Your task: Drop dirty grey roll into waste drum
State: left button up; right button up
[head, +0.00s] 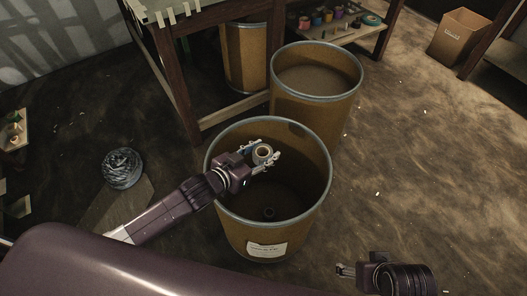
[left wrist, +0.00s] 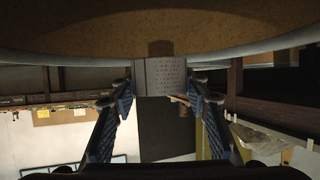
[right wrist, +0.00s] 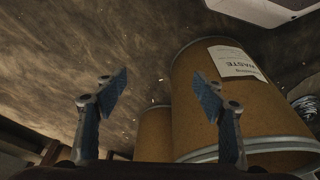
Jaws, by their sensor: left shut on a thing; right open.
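The grey roll (head: 263,153), with a pale core ring, is between the fingers of my left gripper (head: 265,156), which is shut on it. Both are over the mouth of the front waste drum (head: 228,224), towards its back half. In the left wrist view the roll (left wrist: 160,77) shows as a grey speckled band between the two blue-padded fingers. The brown drum carries a white label, which reads WASTE in the right wrist view (right wrist: 238,60). My right gripper (head: 346,270) is open and empty, low at the right of the drum.
A second brown drum (head: 316,102) stands behind the waste drum, and a third (head: 245,60) is under the table. A cardboard box (head: 459,36) stands far right. The right floor is mostly clear.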

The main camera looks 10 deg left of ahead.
aim_at(263, 151)
pick_arm(q)
notch_tip(263, 151, down, 2)
jog(key=shift+b, duration=1.05)
jog(key=shift+f, duration=0.15)
pick_arm(e)
jog(key=shift+v, duration=1.3)
jog(key=shift+s+d, duration=0.1)
jog(key=shift+s, duration=0.05)
pick_arm(q)
jog(key=o, duration=1.2)
notch_tip(263, 151, up, 10)
